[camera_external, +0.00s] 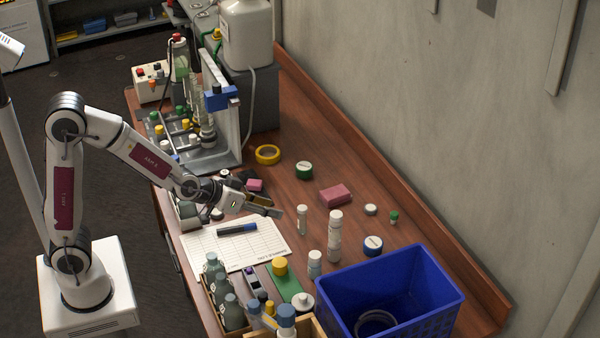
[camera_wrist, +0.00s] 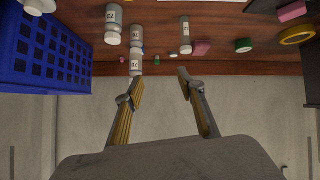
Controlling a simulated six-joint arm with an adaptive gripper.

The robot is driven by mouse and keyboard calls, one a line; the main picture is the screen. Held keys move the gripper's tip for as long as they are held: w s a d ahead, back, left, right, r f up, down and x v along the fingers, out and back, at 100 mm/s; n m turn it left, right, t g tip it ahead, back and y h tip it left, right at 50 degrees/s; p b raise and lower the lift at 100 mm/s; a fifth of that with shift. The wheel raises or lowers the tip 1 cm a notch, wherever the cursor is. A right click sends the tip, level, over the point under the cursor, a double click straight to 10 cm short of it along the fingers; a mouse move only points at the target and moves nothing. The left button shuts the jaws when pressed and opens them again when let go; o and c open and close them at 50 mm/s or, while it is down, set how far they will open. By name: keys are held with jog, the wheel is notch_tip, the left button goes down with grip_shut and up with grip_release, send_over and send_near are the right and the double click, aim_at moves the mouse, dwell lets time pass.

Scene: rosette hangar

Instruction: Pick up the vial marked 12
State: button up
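Several white-capped, labelled vials stand on the wooden bench, right of my gripper (camera_external: 272,207) in the external view. One is slim (camera_external: 302,220); it also shows in the wrist view (camera_wrist: 185,36). A tall column (camera_external: 335,240) looks like two vials, one on the other; the wrist view shows its upper vial (camera_wrist: 136,66) and lower vial (camera_wrist: 136,36). The labels are too small and inverted to tell surely which reads 12. My gripper's fingers (camera_wrist: 157,88) are apart and empty.
A blue crate (camera_external: 395,285) stands at the front right, close to the vials. A paper sheet (camera_external: 235,250) with a marker lies below my gripper. A wall borders the bench.

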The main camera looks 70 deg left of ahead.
aim_at(299, 217)
jog(key=w+a+f+y, duration=0.1)
jog(key=w+f, duration=0.1)
jog(key=f, duration=0.1)
jog(key=w+a+f+n+t+y, duration=0.1)
jog(key=w+a+f+y, duration=0.1)
jog(key=f, duration=0.2)
jog(key=w+a+f+t+y, duration=0.1)
jog(key=w+f, duration=0.2)
jog(key=shift+a+f+n, duration=0.3)
jog(key=shift+a+f, duration=0.05)
jog(key=shift+a, duration=0.05)
jog(key=shift+x, duration=1.25)
jog(key=shift+a+f, duration=0.1)
jog(key=shift+f+x, duration=0.15)
jog(key=shift+x, duration=1.15)
jog(key=shift+f+x, duration=0.2)
jog(key=shift+x, duration=1.05)
jog(key=shift+s, duration=0.15)
